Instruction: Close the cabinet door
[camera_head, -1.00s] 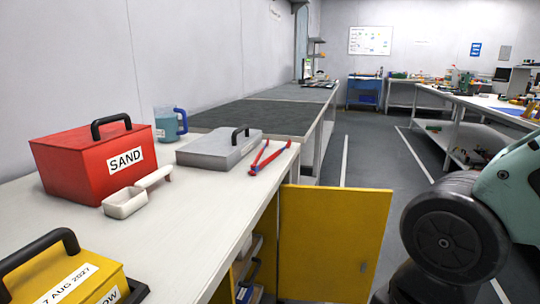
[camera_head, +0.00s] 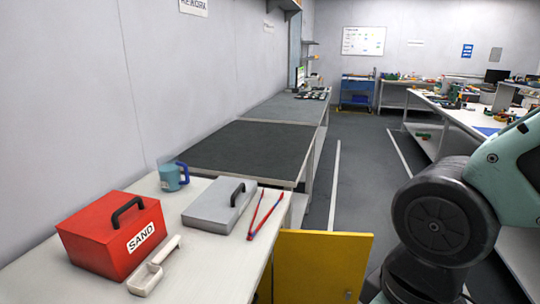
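The yellow cabinet door (camera_head: 322,268) stands open at the bottom centre, swung out from the front of the white bench (camera_head: 208,256) into the aisle. Its lower part is cut off by the picture edge, and the cabinet's inside is mostly hidden. My arm shows at the right, close to the door's right side, with a gap of floor between them at the top. My gripper is out of the picture.
On the bench are a red SAND box (camera_head: 88,240), a white scoop (camera_head: 150,272), a blue mug (camera_head: 170,177), a grey case (camera_head: 208,210) and red tongs (camera_head: 264,214). Dark-topped benches (camera_head: 245,146) continue behind. The grey aisle floor (camera_head: 365,180) is clear.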

